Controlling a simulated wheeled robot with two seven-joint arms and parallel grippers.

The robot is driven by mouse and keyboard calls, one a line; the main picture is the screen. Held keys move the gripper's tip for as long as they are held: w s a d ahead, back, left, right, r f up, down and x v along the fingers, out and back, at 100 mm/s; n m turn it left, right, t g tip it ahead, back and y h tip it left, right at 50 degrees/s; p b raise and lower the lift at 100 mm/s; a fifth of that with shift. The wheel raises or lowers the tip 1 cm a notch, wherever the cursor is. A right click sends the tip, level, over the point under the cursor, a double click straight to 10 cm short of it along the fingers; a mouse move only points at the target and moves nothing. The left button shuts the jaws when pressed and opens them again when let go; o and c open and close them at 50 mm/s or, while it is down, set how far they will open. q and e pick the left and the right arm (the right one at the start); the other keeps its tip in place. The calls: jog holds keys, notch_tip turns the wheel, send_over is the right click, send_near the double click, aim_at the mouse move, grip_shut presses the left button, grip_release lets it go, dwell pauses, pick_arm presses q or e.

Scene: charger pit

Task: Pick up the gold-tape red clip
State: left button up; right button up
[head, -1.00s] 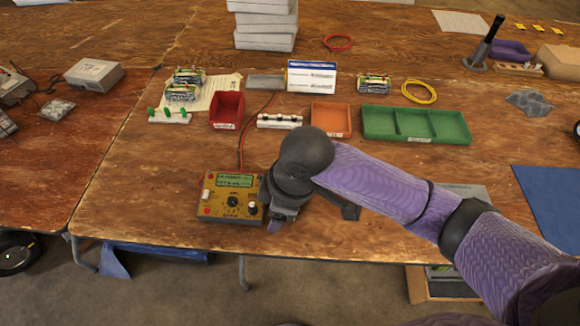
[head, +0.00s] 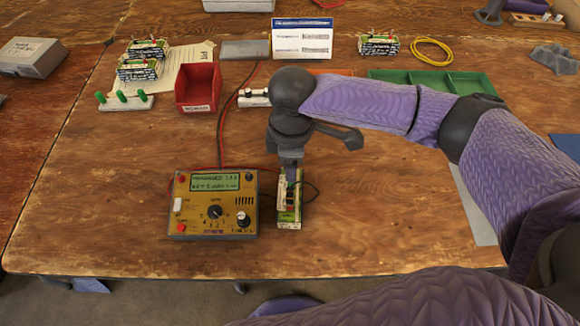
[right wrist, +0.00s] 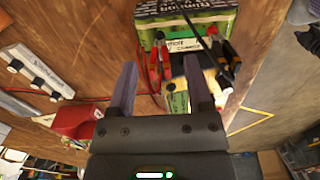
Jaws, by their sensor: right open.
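My right gripper (head: 291,168) points down over the far end of a green-and-white battery pack (head: 290,212) on the table. In the right wrist view its two fingers (right wrist: 160,88) are apart with nothing gripped. Two red clips (right wrist: 159,66) show between the fingers, beside the pack's labelled face (right wrist: 185,22); I cannot tell which has gold tape. Black clips (right wrist: 225,62) with a little orange lie right of the red ones, beyond the right finger. In the head view the clips are mostly hidden by my gripper. My left gripper is not in view.
A yellow charger (head: 215,205) with a green screen stands just left of the pack, with red and black leads around it. A red bin (head: 198,88), a green tray (head: 440,82) and a white terminal strip (head: 254,98) stand farther back. The front left tabletop is clear.

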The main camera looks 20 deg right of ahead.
notch_tip(320, 180, down, 3)
jog(key=shift+f+b, duration=0.2)
jog(key=shift+b, duration=0.35)
jog(key=shift+r, duration=0.15)
grip_shut()
jog(key=shift+r, duration=0.2)
notch_tip(320, 180, up, 9)
jog(key=p, duration=0.5)
jog(key=shift+r, duration=0.4)
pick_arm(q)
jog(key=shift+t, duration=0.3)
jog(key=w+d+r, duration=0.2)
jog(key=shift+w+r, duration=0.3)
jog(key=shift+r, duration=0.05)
